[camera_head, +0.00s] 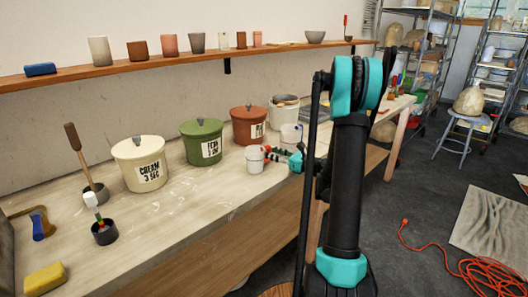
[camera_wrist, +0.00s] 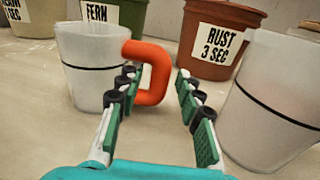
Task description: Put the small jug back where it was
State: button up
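The small white jug (camera_head: 254,160) with a dark line around it stands upright on the workbench, in front of the green and rust buckets. It also shows in the wrist view (camera_wrist: 88,72), with its orange handle (camera_wrist: 158,72) toward my gripper. My gripper (camera_head: 278,155) is low at the jug's right side. In the wrist view its fingers (camera_wrist: 155,76) are apart, with the handle at and between the tips and a gap on the right. Whether the left finger touches the handle I cannot tell. A larger-looking white jug (camera_wrist: 268,105) stands close to the right finger.
Lidded buckets in cream (camera_head: 141,165), green (camera_head: 203,143) and rust (camera_head: 249,125) line the back of the bench (camera_head: 165,215). The second jug (camera_head: 291,133) and a pale bucket (camera_head: 284,109) stand behind my gripper. A yellow sponge (camera_head: 44,279) lies front left.

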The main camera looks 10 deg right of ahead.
jog(key=v, duration=0.7)
